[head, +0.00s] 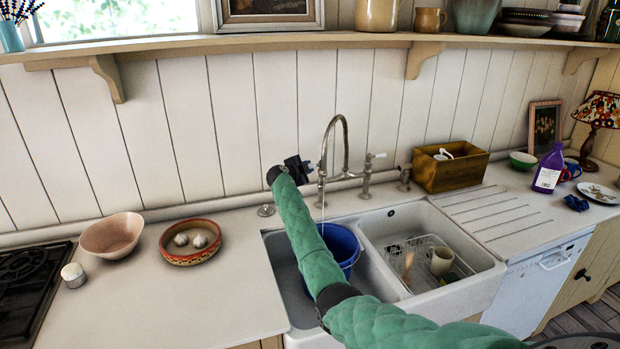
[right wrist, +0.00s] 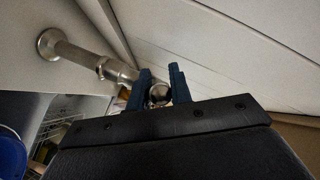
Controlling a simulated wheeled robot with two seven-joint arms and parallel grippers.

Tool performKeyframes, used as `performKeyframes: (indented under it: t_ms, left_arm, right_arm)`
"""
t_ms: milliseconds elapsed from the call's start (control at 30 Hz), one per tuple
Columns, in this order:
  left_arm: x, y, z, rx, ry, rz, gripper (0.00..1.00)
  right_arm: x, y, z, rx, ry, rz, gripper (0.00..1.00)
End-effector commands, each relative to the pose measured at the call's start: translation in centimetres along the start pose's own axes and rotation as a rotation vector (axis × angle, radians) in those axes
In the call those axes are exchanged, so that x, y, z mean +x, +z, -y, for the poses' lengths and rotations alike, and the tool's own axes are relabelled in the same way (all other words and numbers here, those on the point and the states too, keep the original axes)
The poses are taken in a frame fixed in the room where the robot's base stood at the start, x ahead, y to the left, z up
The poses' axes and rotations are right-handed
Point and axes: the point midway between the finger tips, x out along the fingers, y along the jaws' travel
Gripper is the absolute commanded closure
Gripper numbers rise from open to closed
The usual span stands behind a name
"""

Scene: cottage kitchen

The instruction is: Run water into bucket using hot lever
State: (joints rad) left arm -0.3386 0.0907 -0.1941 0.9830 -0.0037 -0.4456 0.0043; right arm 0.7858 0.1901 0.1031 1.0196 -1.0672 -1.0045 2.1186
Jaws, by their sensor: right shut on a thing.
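A metal bridge tap (head: 347,140) with an arched spout stands behind the double sink. Its right lever (head: 376,156) has a pale handle and is free. My right gripper (head: 303,168) is at the tap's left side, shut on the left lever, which it mostly hides in the head view. In the right wrist view the lever's rounded metal end (right wrist: 160,92) sits between my two fingers (right wrist: 162,86). A hot marking is not readable. A blue bucket (head: 346,241) stands in the left basin, partly behind my arm. A thin pale stream shows below the spout, towards the bucket. My left gripper is out of view.
The right basin (head: 386,222) holds a wire rack with a mug (head: 441,261). A wooden box (head: 451,168) stands right of the tap. A red-rimmed dish (head: 190,254) and a pink bowl (head: 112,235) are on the left counter. A shelf (head: 240,47) runs above.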

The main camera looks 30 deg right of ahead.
Motion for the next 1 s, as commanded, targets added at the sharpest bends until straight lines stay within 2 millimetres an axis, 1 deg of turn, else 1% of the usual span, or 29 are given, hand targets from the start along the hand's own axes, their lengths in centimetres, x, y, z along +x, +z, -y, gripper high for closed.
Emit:
performKeyframes:
  t_ms: [33, 100, 300, 433, 700, 1000]
  left_arm:
    - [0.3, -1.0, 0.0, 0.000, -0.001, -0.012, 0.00]
    - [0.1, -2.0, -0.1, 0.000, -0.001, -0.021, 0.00]
    - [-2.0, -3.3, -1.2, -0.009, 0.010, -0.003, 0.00]
    - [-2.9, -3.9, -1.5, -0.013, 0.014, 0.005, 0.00]
    - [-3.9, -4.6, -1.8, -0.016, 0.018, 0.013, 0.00]
    - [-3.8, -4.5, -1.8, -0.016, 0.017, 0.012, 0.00]
  right_arm:
    - [0.1, 0.3, -0.4, -0.002, -0.009, 0.011, 1.00]
    - [0.0, 0.1, -0.5, -0.007, -0.020, 0.029, 1.00]
    - [-0.3, -0.2, -0.6, -0.023, -0.054, 0.084, 1.00]
    - [-0.5, -0.5, -0.8, -0.033, -0.078, 0.122, 1.00]
    - [-0.8, -1.0, -1.0, -0.054, -0.131, 0.206, 1.00]
    - [-1.1, -1.5, -1.2, -0.077, -0.186, 0.292, 1.00]
